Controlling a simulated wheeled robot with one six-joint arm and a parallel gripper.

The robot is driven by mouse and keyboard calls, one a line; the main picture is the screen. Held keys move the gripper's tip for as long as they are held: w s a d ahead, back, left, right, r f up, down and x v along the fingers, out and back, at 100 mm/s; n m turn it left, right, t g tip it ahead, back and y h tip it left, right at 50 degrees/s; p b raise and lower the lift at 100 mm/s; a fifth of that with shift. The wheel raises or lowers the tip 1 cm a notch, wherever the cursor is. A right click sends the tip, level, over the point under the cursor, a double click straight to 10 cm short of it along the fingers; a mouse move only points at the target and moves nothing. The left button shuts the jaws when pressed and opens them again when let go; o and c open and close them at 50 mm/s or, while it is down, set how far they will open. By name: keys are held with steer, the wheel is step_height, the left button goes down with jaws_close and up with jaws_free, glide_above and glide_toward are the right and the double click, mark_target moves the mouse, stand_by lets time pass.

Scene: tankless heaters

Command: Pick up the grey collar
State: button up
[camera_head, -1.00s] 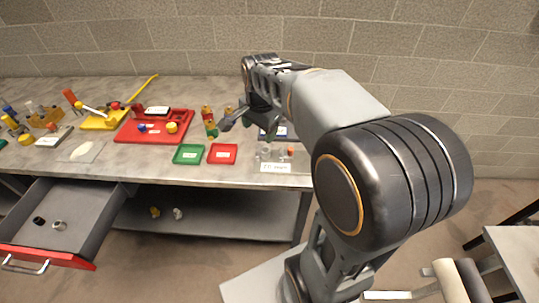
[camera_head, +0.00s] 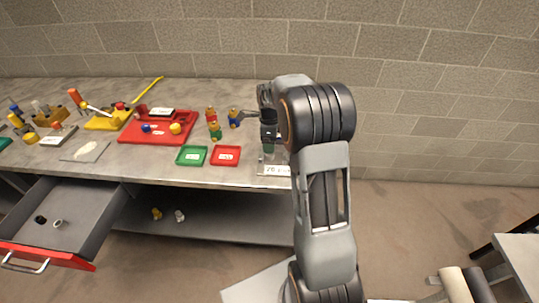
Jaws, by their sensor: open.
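A small grey ring-shaped collar (camera_head: 58,223) lies in the open drawer at the lower left, beside a small black ring (camera_head: 41,220). My gripper (camera_head: 255,122) is over the right part of the workbench, far to the right of the drawer and higher than it. It is open, and I see nothing held in it. My arm partly hides it, and its fingertips are small in this view.
The drawer (camera_head: 98,218) stands pulled out below the workbench (camera_head: 140,167). A red tray (camera_head: 130,138), a green tray (camera_head: 192,147) and a smaller red tray (camera_head: 226,147) stand on the bench. Two small pieces (camera_head: 179,215) lie on the lower shelf (camera_head: 215,229).

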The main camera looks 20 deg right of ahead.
mark_target(269, 155)
steer(key=shift+f+p, duration=0.6)
steer(key=shift+f, duration=2.35)
steer(key=shift+a, duration=0.1)
steer(key=shift+c, duration=0.2)
steer(key=c, duration=1.1)
steer(key=shift+o, duration=0.2)
steer(key=shift+r, duration=0.15)
